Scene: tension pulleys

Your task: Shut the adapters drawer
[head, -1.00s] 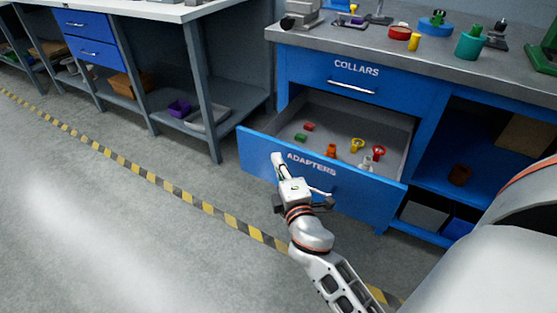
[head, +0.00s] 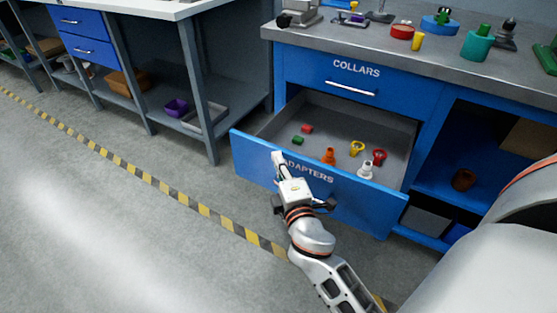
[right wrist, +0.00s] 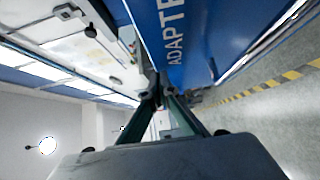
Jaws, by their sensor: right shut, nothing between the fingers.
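The adapters drawer (head: 218,148) is a blue-fronted drawer with a grey inside, standing well open below the collars drawer. Its front also shows close up in the right wrist view (right wrist: 190,50). Several small parts lie in it, among them an orange one (head: 328,157), a white one (head: 366,171) and a red ring (head: 379,157). My right gripper (head: 278,158) is shut and empty at the upper left of the drawer front, covering the first letter of its label. I cannot tell whether it touches the front. My left gripper is out of view.
The collars drawer (head: 315,75) is shut under the grey worktop (head: 380,35), which holds several coloured parts. An open shelf (head: 435,187) is right of the drawers. Another bench (head: 155,12) stands left. The floor in front, with a striped line (head: 165,187), is clear.

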